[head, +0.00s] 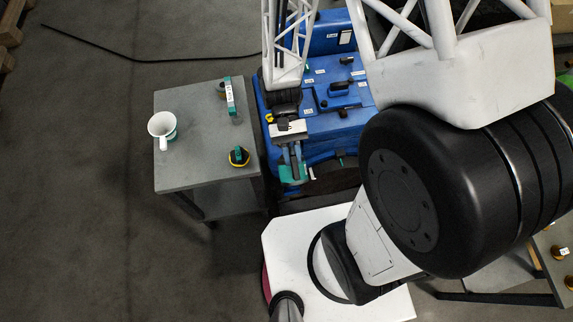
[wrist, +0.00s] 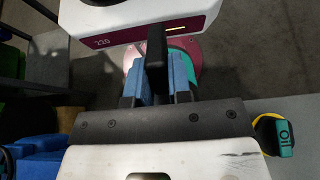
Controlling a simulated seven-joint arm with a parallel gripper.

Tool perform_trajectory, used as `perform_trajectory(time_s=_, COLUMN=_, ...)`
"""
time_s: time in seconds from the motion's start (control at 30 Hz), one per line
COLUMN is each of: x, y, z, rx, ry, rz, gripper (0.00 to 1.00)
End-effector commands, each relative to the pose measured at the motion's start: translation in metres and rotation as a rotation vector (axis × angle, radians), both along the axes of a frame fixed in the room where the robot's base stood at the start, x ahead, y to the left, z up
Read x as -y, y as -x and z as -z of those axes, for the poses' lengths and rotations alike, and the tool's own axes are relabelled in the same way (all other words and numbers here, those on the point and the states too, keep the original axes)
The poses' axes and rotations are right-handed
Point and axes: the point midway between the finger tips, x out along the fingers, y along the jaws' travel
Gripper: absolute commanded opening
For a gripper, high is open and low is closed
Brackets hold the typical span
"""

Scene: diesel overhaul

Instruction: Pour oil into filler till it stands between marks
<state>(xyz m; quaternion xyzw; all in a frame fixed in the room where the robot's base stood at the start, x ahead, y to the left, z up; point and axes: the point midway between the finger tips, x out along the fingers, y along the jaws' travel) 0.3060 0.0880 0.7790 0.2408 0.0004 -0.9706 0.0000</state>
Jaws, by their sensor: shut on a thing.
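My gripper (head: 291,168) is beside the near end of the blue engine (head: 325,125). It is shut on a dark upright piece (wrist: 156,50), seen between its blue fingers in the wrist view. Teal shows behind that piece and at the fingertips in the head view; the held thing's full shape is hidden. A white jug (head: 161,125) with a handle stands on the grey table. I cannot make out the filler opening or level marks.
The grey table (head: 185,170) stands left of the engine, with a teal strip-like piece (head: 229,95) near its far edge. Its near left part is clear. Another bench (head: 556,243) with small brass-coloured parts is at the right edge. A black cable (head: 150,60) lies on the floor.

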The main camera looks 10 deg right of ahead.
Motion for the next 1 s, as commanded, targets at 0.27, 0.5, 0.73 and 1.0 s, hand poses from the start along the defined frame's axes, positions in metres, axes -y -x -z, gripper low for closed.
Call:
perform_trajectory(time_s=0.27, x=0.0000, y=-0.0026, z=-0.0010, rx=-0.024, ry=0.000, rz=0.000, gripper=0.00)
perform_trajectory(time_s=0.5, x=0.0000, y=-0.0035, z=-0.0016, rx=-0.035, ry=0.000, rz=0.000, gripper=0.00)
perform_trajectory(time_s=0.73, x=0.0000, y=-0.0034, z=-0.0016, rx=-0.035, ry=0.000, rz=0.000, gripper=0.00)
perform_trajectory(time_s=1.0, x=0.0001, y=-0.0054, z=-0.0020, rx=-0.058, ry=0.000, rz=0.000, gripper=0.00)
